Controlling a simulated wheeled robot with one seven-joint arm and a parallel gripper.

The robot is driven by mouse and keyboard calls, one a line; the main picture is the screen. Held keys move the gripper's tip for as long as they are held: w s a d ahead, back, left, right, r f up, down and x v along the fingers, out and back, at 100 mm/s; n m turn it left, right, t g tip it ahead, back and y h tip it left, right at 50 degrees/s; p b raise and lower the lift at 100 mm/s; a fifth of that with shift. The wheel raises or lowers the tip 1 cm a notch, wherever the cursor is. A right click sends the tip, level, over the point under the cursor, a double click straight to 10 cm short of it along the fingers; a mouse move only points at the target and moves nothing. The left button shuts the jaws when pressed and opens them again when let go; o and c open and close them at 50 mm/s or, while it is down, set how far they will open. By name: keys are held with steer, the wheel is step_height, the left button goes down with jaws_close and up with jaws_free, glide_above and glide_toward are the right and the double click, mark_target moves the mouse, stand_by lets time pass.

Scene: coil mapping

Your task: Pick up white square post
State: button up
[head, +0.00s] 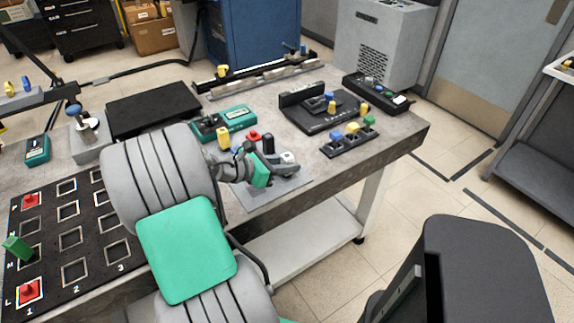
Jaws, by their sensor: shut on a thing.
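My gripper (281,156) reaches over the grey mat (272,190) near the front edge of the table. It is shut on the white square post (288,157), whose pale top shows between the dark fingers. The lower part of the post is hidden by the fingers, so I cannot tell whether it touches the mat. A red post (253,136) stands just behind and left of my gripper.
A black grid board (50,222) with red posts (29,291) and a green post (17,247) lies at the left. A black holder (349,145) with coloured pieces stands right of my gripper. Teal meter (237,117) and black tray (335,117) lie behind.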

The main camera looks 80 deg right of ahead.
jaws_close()
